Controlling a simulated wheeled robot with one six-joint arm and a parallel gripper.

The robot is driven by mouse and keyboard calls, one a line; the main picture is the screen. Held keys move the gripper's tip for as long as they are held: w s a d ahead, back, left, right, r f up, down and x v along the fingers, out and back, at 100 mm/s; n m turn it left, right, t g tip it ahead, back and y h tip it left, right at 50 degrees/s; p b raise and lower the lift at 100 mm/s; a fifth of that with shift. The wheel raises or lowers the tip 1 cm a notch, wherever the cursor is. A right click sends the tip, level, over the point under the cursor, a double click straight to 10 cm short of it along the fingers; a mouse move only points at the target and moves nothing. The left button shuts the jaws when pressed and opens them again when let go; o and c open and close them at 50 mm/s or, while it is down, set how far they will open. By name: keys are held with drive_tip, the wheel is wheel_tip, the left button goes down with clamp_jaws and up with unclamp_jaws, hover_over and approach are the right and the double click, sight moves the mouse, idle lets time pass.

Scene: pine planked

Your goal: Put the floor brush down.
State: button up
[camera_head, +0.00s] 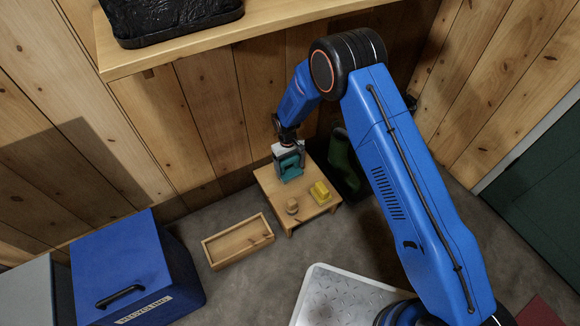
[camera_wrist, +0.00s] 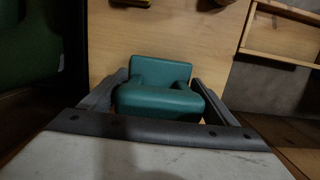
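The floor brush (camera_head: 290,166) is a teal block with a raised grip. It is at the back of a low wooden table (camera_head: 268,183); I cannot tell if its underside touches the tabletop. My gripper (camera_head: 288,158) points down over it. In the wrist view the brush (camera_wrist: 160,98) lies between the two dark fingers (camera_wrist: 163,100), which close against its left and right sides. Part of the brush is hidden by the gripper's body. The bare tabletop (camera_wrist: 180,38) shows beyond the brush in the wrist view.
On the same table are a yellow block (camera_head: 320,192) and a small round wooden item (camera_head: 292,207). Green boots (camera_head: 343,158) stand right of it. An open wooden tray (camera_head: 212,257) and a blue box (camera_head: 120,262) are on the floor at left. A shelf (camera_head: 180,50) overhangs behind.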

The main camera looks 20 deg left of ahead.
drive_tip(key=shift+o, duration=0.9)
drive_tip(key=r, duration=0.8)
drive_tip(key=w+a+r, duration=0.1)
drive_tip(key=r, duration=0.3)
drive_tip(key=shift+r, duration=0.1)
drive_tip(key=shift+s, duration=0.15)
